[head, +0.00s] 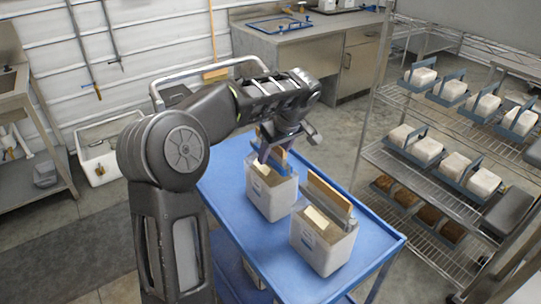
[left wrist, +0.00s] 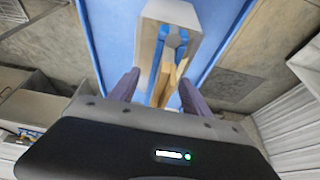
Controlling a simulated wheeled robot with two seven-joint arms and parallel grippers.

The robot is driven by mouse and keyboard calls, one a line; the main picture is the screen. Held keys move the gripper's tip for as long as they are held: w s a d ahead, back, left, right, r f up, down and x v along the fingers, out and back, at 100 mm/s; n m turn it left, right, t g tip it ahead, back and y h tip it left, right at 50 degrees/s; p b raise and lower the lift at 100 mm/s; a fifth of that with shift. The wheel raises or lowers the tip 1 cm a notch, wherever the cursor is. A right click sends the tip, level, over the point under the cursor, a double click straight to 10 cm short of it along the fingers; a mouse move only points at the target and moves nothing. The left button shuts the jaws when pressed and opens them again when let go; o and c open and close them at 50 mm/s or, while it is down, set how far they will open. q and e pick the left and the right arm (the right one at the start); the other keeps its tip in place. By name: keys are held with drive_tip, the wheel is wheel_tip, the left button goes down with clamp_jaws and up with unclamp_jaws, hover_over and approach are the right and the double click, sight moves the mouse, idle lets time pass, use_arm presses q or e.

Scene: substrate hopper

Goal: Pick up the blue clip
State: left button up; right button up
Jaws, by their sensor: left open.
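The blue clip (head: 282,158) is at the top of the left white container (head: 272,196) on the blue cart, partly hidden by my left gripper in the head view. In the left wrist view the blue clip (left wrist: 173,38) lies ahead of the fingertips, along a tan wooden piece (left wrist: 167,78). My left gripper (head: 272,150) points down over this container. In the left wrist view its fingers (left wrist: 160,78) are apart, one on each side of the wooden piece. Contact with the clip cannot be told. My right gripper is not in view.
A second white container (head: 323,245) with a wooden board and grey piece stands close to the right on the blue cart (head: 232,190). A wire rack (head: 400,175) with several bagged blocks stands to the right. A steel counter (head: 318,38) is behind.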

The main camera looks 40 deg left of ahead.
use_arm(q)
drive_tip(key=shift+c, duration=0.3)
clamp_jaws()
idle(0.4)
